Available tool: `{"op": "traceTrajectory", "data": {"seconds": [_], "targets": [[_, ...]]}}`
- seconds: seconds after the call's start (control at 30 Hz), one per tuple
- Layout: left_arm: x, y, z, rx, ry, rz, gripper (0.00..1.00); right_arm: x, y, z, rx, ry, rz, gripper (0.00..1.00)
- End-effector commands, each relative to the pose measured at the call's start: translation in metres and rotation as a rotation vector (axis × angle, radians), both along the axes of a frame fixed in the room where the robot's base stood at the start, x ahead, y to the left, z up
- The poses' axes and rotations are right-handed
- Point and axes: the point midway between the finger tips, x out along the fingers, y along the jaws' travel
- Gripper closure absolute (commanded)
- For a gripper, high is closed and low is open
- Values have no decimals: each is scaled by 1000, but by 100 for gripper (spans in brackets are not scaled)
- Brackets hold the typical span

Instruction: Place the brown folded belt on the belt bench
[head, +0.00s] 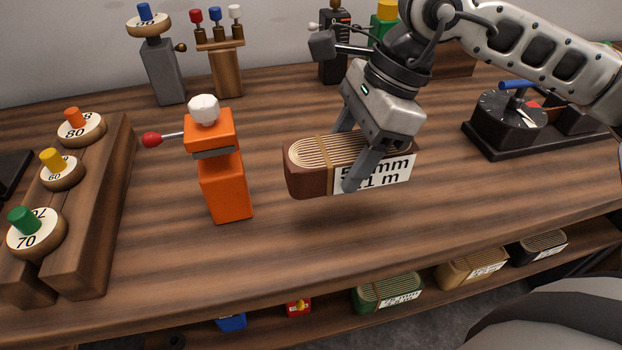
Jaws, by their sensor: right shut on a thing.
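The brown folded belt (305,178) is a ribbed block with a tan band and a white label. My right gripper (354,165) comes in from the upper right and is shut on it. One finger lies across the label and hides part of the text. The belt is over the middle of the wooden bench top (290,258); I cannot tell whether it touches the surface. My left gripper is not in view.
An orange device (226,187) with a red-tipped lever stands left of the belt. A wooden rack with numbered dials (92,235) is at far left. A black dial device (512,118) is at right. Folded belts, including a green one (388,290), lie on the lower shelf.

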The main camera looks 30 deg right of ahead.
Motion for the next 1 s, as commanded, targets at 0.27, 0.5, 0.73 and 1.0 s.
{"op": "traceTrajectory", "data": {"seconds": [0.27, 0.5, 0.73, 1.0], "targets": [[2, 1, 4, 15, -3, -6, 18, 28, 25, -42, 2, -1, 2, 85], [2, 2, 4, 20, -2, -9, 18, 38, 33, -58, 2, 0, 1, 85], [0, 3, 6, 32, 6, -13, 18, 39, 33, -86, 1, -1, 0, 85], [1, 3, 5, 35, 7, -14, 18, 40, 33, -90, 1, -4, 0, 85]]}}
